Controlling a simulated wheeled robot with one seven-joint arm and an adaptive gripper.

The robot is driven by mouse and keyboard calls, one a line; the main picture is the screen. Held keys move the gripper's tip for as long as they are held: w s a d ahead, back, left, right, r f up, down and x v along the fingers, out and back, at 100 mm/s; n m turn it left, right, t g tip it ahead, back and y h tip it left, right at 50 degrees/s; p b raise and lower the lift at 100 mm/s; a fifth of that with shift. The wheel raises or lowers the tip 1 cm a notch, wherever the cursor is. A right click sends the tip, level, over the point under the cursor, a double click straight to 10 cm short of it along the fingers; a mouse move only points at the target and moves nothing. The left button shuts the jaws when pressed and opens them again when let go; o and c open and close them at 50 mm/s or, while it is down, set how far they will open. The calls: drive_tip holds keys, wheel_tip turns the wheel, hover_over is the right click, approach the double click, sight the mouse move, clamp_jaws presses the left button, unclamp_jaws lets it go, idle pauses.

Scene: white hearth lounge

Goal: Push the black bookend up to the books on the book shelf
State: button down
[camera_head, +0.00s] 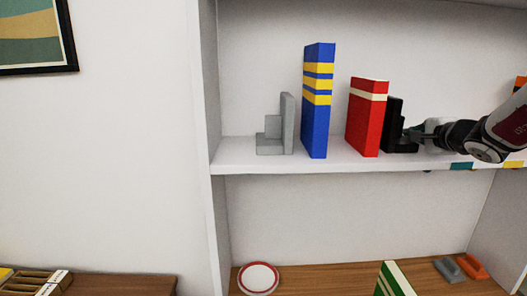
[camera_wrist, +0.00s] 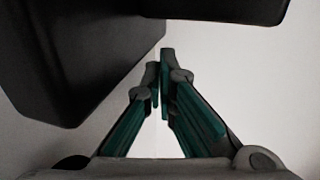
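The black bookend (camera_head: 394,125) stands upright on the upper shelf board, just right of the red book (camera_head: 367,115), which hides part of it. Whether the two touch I cannot tell. The blue book (camera_head: 317,105) with yellow bands stands left of the red book, with a gap between them. My gripper (camera_head: 414,136) reaches in from the right, its tips at the bookend's right side; contact is unclear. In the wrist view my gripper (camera_wrist: 160,75) has its green-padded fingers brought together at the tips, with nothing between them. A dark body, likely the bookend (camera_wrist: 75,60), fills the upper left.
A grey bookend (camera_head: 275,135) stands left of the blue book, slightly apart. Coloured items (camera_head: 461,166) show at the shelf's right front edge. The lower board holds a red-rimmed plate (camera_head: 258,278), a green-and-white book (camera_head: 394,280) and grey and orange objects (camera_head: 472,266).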

sight(401, 134)
drive_tip(key=shift+a+b, duration=0.4)
drive_tip(key=shift+a, duration=0.2)
drive_tip(key=shift+a+b, duration=0.4)
drive_tip(key=shift+a, duration=0.3)
drive_tip(key=shift+a+f, duration=0.1)
drive_tip(key=shift+a, duration=0.25)
drive_tip(key=shift+a+b, duration=0.35)
drive_tip(key=shift+b, duration=0.1)
